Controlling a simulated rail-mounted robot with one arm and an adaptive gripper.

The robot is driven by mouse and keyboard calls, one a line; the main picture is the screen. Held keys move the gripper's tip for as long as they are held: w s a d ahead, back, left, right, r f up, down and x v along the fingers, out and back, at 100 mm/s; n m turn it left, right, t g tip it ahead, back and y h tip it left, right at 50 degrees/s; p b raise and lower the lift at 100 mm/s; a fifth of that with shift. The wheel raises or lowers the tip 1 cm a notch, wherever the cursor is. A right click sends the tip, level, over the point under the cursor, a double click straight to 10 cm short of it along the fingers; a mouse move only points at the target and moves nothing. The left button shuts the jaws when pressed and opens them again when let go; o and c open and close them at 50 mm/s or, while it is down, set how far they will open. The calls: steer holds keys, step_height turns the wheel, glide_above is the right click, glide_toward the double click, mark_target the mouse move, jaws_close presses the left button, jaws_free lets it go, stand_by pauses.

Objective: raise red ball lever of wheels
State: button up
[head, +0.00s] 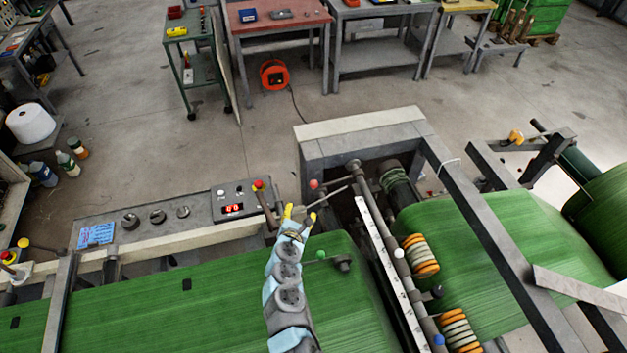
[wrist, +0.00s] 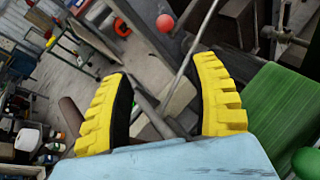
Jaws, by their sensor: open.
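In the wrist view my gripper (wrist: 161,72) is open, with nothing clearly held. A red ball (wrist: 165,23) shows there beyond the fingertips, apart from them. A thin grey rod (wrist: 190,57) crosses between the fingers. Striped orange and white wheels (head: 421,256) sit on the green web to the right.
A green ball (head: 320,255) sits close right of my arm and shows in the wrist view (wrist: 308,162). A white ball (head: 398,252) and a blue ball (head: 438,340) line the rail. The control box (head: 235,200) stands left, and green web (head: 160,310) runs below.

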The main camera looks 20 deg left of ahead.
steer(key=w+h, duration=0.1)
steer(key=b, duration=0.6)
glide_toward(313, 187)
steer(key=shift+d+x, duration=0.2)
steer(key=shift+x, duration=1.75)
steer(key=shift+a+b+x, duration=0.25)
steer(key=shift+b+x, duration=0.7)
steer(key=shift+b, duration=0.1)
steer(key=shift+w+f+b, duration=0.2)
steer(key=shift+w+b, duration=0.1)
steer(key=shift+b, duration=0.1)
steer(key=b+x, duration=0.4)
steer(key=b, duration=0.1)
steer(key=shift+w, duration=0.1)
steer(key=shift+w+a+b, duration=0.1)
steer(key=shift+w+b, duration=0.4)
steer(key=shift+b, duration=0.3)
